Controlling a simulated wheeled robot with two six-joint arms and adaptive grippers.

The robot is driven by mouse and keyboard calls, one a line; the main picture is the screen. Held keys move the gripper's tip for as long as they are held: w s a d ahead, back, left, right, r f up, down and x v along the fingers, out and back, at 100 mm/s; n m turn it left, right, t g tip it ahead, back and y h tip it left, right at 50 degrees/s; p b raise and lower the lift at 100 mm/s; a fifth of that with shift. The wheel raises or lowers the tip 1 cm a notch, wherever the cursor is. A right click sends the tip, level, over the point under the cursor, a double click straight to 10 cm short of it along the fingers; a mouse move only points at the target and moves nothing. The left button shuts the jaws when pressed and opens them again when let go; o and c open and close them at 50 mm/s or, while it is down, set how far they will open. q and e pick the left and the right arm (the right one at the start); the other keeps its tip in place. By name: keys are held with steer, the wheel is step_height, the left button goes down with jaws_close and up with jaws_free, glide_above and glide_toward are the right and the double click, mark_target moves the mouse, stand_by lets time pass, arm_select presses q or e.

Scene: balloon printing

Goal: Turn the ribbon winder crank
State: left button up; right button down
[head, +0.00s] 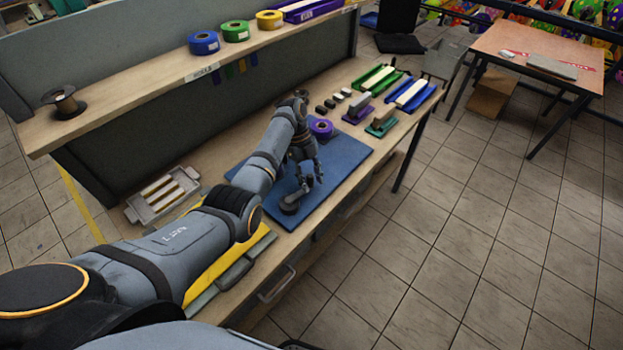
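My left gripper (311,182) points down over the blue mat (345,160) on the workbench. Its fingers look spread apart, with nothing seen between them. A small dark grey device with a round base (291,204), which may be the ribbon winder, is on the mat's near-left part, just below and left of the fingertips. I cannot make out a crank handle or whether a finger touches the device. A purple ribbon roll (321,128) is on the mat behind the gripper. My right gripper is not in view.
A shelf (130,90) above the bench holds a dark spool (64,101) and blue (204,42), green (236,31) and yellow (269,19) rolls. A grey tray (162,194) is at left. Stampers and coloured trays (411,93) stand at the bench's far end. The floor at right is clear.

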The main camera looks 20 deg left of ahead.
arm_select(q)
steer(key=shift+a+r, duration=0.1)
steer(key=shift+r, duration=0.2)
steer(key=v, duration=0.7)
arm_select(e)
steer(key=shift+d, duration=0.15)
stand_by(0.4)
